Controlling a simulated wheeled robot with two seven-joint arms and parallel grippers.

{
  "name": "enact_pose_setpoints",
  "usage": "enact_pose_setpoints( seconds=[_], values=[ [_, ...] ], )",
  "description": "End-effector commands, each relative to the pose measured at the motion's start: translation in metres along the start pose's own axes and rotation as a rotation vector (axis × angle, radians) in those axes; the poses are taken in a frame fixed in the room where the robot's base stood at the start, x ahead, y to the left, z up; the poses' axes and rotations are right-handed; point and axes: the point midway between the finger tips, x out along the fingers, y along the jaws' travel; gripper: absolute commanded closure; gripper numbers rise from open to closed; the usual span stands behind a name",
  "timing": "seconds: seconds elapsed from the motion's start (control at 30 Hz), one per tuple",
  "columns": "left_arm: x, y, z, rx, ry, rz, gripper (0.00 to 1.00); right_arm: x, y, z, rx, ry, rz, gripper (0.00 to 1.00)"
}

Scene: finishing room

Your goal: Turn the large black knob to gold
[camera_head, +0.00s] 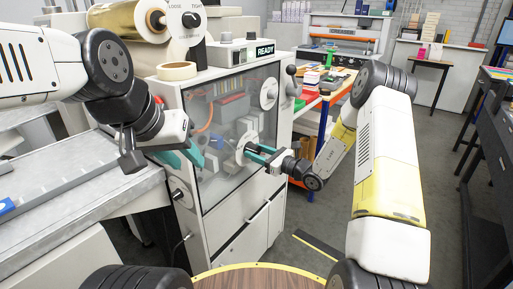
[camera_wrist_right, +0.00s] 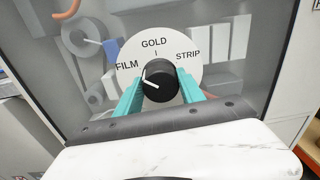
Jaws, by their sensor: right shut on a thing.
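The large black knob (camera_wrist_right: 160,83) sits on a white round dial (camera_wrist_right: 183,58) marked FILM, GOLD and STRIP. Its white pointer line is aimed up and left, toward FILM, with GOLD at the top of the dial. My right gripper (camera_wrist_right: 159,88) has its teal fingers on either side of the knob and is shut on it. In the head view my right gripper (camera_head: 254,152) reaches the machine's front panel, and the knob is mostly hidden by its fingers. My left gripper (camera_head: 183,160) hangs at the machine's left corner, its two teal fingers apart and empty.
The machine (camera_head: 213,203) has a glazed front, a READY display (camera_head: 265,49), a roll of gold film (camera_head: 125,20) and another dial (camera_head: 268,94) higher up. A smaller knob (camera_head: 178,194) is low on its left side.

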Motion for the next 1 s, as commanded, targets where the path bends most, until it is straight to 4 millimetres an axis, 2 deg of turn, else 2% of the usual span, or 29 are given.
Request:
enact_pose_setpoints(
  seconds=[0.7,1.0],
  values=[
    [0.0000,0.0000,0.0000,0.000,0.000,0.000,0.64,-0.0009,-0.0018,-0.0001,0.640,0.021,0.002,0.95],
    [0.0000,0.0000,0.0000,0.000,0.000,0.000,0.64,-0.0008,-0.0021,0.0000,0.827,0.028,0.003,0.95]
  ],
)
